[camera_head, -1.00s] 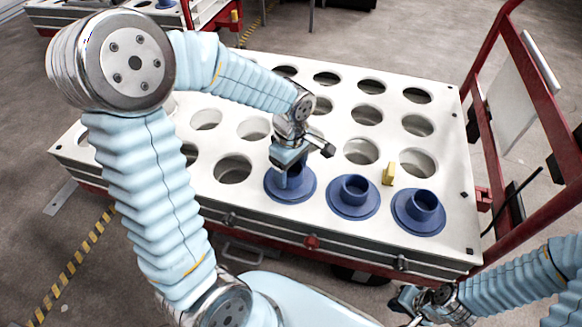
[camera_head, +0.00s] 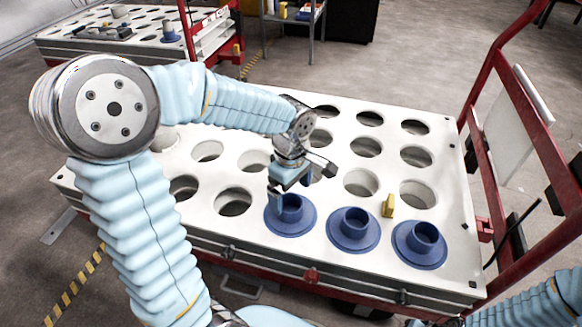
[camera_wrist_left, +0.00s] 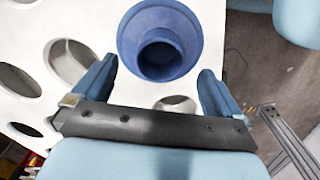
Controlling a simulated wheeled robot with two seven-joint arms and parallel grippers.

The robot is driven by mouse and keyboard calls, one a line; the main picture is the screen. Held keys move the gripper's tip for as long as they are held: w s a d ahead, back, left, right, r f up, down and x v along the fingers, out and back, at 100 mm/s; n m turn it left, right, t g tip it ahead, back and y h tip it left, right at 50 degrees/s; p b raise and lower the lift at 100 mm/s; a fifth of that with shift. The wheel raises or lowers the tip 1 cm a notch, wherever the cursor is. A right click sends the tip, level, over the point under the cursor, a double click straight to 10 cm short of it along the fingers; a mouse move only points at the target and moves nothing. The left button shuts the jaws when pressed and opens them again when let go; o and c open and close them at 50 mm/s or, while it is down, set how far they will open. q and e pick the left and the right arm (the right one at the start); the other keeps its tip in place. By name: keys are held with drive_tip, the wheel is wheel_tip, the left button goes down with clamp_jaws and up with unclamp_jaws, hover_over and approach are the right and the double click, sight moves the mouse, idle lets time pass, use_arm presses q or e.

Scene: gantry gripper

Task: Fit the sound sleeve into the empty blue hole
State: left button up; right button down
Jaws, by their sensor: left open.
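Three blue flanged pieces with raised hollow collars sit in the front row of the white bench top: a left one (camera_head: 290,226), a middle one (camera_head: 353,241) and a right one (camera_head: 419,256). I cannot tell which is the sound sleeve or which counts as the empty blue hole. My left gripper (camera_head: 293,190) is open just above the left piece. In the left wrist view the left gripper (camera_wrist_left: 156,72) has its fingers spread wide, with a blue piece (camera_wrist_left: 135,38) beyond and between them, apart from both. The right gripper is out of view.
The white bench top (camera_head: 330,205) has rows of empty round holes. A small yellow block (camera_head: 388,206) stands behind the blue pieces. A red frame (camera_head: 535,115) rises at the right. Another perforated bench (camera_head: 80,45) stands at the back left.

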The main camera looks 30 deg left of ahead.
use_arm(q)
wheel_tip(320, 180, up, 9)
drive_tip(key=p, duration=0.1)
idle(0.6)
